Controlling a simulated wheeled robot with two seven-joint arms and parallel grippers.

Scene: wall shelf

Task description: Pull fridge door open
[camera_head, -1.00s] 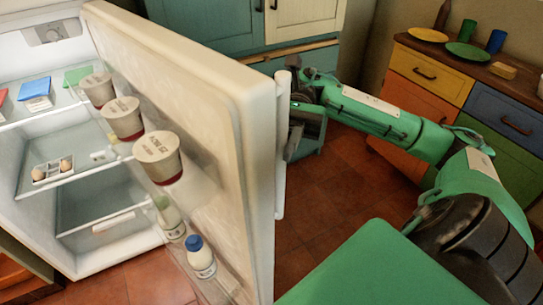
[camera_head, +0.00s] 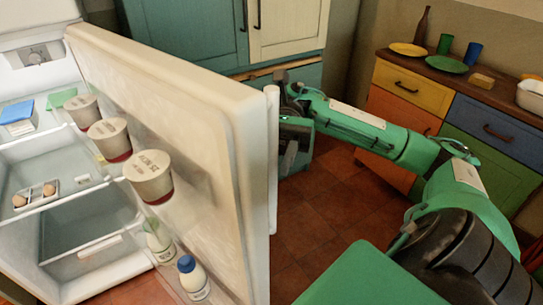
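The white fridge door (camera_head: 228,170) stands wide open, its inner side with shelves facing left. Its upright white handle (camera_head: 272,165) is on the free edge. The fridge (camera_head: 40,85) is open to view at the left. My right gripper (camera_head: 284,122) is at the upper part of the handle, on its far right side. Its fingertips are hidden behind the handle, so I cannot see whether they are closed around it. My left gripper is not in view.
White tubs (camera_head: 149,175) and a blue-capped bottle (camera_head: 193,278) stand on the door shelves. Eggs (camera_head: 48,190) are in a tray inside the fridge. A coloured drawer cabinet (camera_head: 450,110) stands at the right. Red tile floor (camera_head: 320,205) is clear between it and the door.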

